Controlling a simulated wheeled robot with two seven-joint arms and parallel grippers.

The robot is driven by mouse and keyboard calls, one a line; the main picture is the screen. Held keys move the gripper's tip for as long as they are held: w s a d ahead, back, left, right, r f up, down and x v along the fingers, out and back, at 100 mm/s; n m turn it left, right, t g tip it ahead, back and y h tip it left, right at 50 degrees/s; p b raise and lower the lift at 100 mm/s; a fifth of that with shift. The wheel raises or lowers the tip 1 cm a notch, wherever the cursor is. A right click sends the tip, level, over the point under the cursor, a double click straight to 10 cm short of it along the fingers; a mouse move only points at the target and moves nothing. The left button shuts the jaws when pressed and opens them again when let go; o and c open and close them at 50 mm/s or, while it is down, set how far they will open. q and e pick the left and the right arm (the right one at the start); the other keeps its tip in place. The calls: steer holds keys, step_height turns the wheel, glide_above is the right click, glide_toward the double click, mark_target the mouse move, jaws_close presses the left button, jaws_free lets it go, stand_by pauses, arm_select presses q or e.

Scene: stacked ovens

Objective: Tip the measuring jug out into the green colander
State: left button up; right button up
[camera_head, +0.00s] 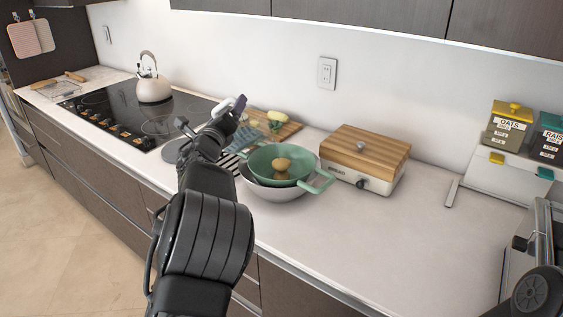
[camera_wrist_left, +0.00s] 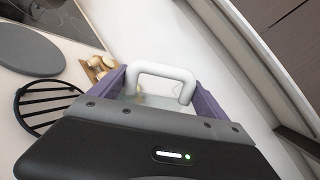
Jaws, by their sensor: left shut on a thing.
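My left gripper (camera_head: 238,107) reaches in over the counter, behind and to the left of the green colander (camera_head: 306,182). It is shut on the white handle (camera_wrist_left: 165,73) of the measuring jug, which shows between the purple fingers in the left wrist view. The jug's clear body is mostly hidden by the gripper and hard to make out in both views. The green colander sits in a pale bowl (camera_head: 275,194) and holds a round brown item (camera_head: 282,167). My right gripper is not in view.
A wooden board (camera_head: 289,130) with food lies behind the colander. A wood-topped bread box (camera_head: 364,155) stands close on its right. A kettle (camera_head: 154,88) is on the hob at left. Canisters (camera_head: 508,126) stand far right. The right counter is largely clear.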

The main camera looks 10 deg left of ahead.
arm_select(q)
steer(key=shift+d+f+m+b, duration=0.1)
steer(key=shift+d+m+b, duration=0.45)
steer(key=shift+b, duration=0.5)
steer(key=shift+d+m+b, duration=0.1)
steer(key=shift+m+b, duration=0.25)
steer(key=shift+d+m+b, duration=0.2)
steer(key=shift+m+b, duration=0.2)
steer(key=shift+b, duration=0.2)
steer(key=shift+d+m+b, duration=0.35)
steer(key=shift+m+b, duration=0.05)
steer(key=shift+b, duration=0.25)
steer(key=shift+d, duration=0.15)
